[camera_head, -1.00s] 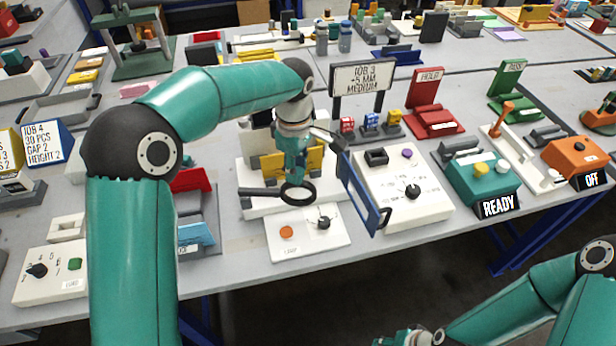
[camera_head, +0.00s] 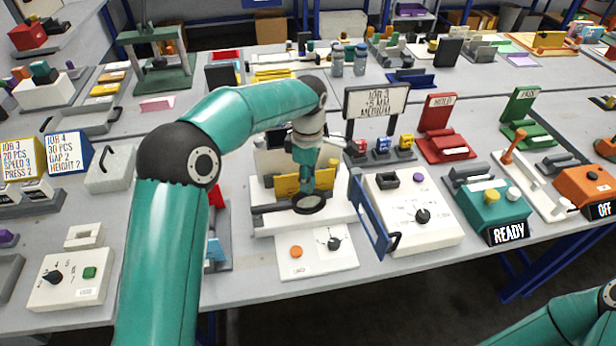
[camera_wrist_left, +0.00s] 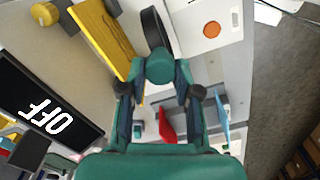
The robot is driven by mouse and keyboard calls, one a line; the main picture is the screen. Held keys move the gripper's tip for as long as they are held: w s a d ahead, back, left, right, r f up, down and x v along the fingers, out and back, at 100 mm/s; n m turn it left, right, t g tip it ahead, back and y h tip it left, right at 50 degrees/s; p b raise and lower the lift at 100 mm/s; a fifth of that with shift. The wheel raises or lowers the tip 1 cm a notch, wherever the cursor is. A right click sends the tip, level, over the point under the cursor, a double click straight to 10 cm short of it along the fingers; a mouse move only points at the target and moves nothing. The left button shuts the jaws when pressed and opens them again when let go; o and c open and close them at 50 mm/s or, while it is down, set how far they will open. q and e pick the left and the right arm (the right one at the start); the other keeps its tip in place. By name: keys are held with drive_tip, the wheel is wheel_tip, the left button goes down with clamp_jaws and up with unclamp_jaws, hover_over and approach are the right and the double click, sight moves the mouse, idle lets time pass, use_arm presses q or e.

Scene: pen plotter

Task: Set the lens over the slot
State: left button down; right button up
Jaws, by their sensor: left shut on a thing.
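The lens is a black ring (camera_head: 308,203) in the head view, over the front of a white machine (camera_head: 258,182) with a yellow bar (camera_head: 290,184). In the left wrist view the lens (camera_wrist_left: 152,28) shows nearly edge-on, beside the yellow bar (camera_wrist_left: 104,38). My left gripper (camera_head: 306,184) points down and is shut on the lens by a teal round piece (camera_wrist_left: 160,68) at its rim. I cannot tell the lens's height above the machine. The slot cannot be made out clearly. My right gripper is out of view.
A white control panel (camera_head: 316,262) with an orange button lies in front of the machine. A blue frame (camera_head: 371,216) and a white box with a dial (camera_head: 440,222) stand to the right. A job sign (camera_head: 376,102) stands behind. A black OFF display (camera_wrist_left: 40,105) shows in the wrist view.

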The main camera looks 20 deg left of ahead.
use_arm(q)
drive_tip(key=c, duration=0.8)
unclamp_jaws()
drive_tip(key=shift+w, duration=0.2)
drive_tip(key=shift+s, duration=0.1)
wheel_tip(320, 180, up, 12)
